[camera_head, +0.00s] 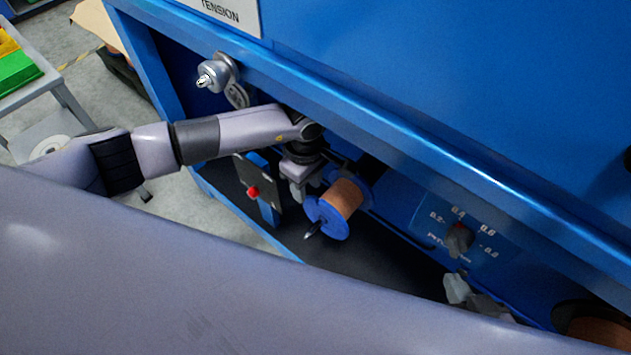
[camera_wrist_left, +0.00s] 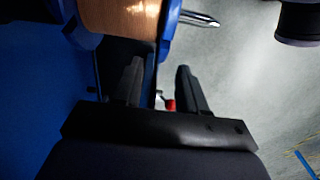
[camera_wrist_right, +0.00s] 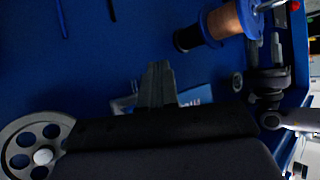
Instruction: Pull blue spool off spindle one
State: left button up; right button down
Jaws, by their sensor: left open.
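The blue spool (camera_head: 343,203), wound with copper wire, sits on a spindle on the blue machine, the spindle's tip poking out of its near flange. It also shows at the top of the left wrist view (camera_wrist_left: 118,14) and upper right in the right wrist view (camera_wrist_right: 224,20). My left gripper (camera_head: 298,190) is just left of the spool. Its two fingers (camera_wrist_left: 160,85) are apart and empty, pointing at the spool's lower side without visible contact. My right gripper (camera_head: 463,290) is lower right, below the dial. Its fingers (camera_wrist_right: 157,80) look together, with nothing seen between them.
A panel with a red button (camera_head: 253,192) stands left of the spool. A dial knob (camera_head: 460,238) is to its right. Another copper-wound spool (camera_head: 597,335) shows at lower right. The machine's blue beam overhangs my left wrist.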

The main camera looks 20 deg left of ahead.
aim_at(308, 201)
pick_arm(q)
notch_tip(308, 201, down, 6)
jog(key=b, duration=0.4)
jog(key=shift+f+b, duration=0.5)
jog(key=shift+f, duration=0.05)
pick_arm(e)
jog(key=a+y, duration=0.1)
jog(key=w+a, duration=0.1)
jog(key=a, duration=0.1)
jog(key=shift+w+a+t+y, duration=0.2)
jog(key=shift+a+t+y, duration=0.1)
jog(key=shift+y, duration=0.1)
pick_arm(q)
grip_shut()
jog(key=shift+w+d+r, duration=0.1)
jog(key=shift+r, duration=0.1)
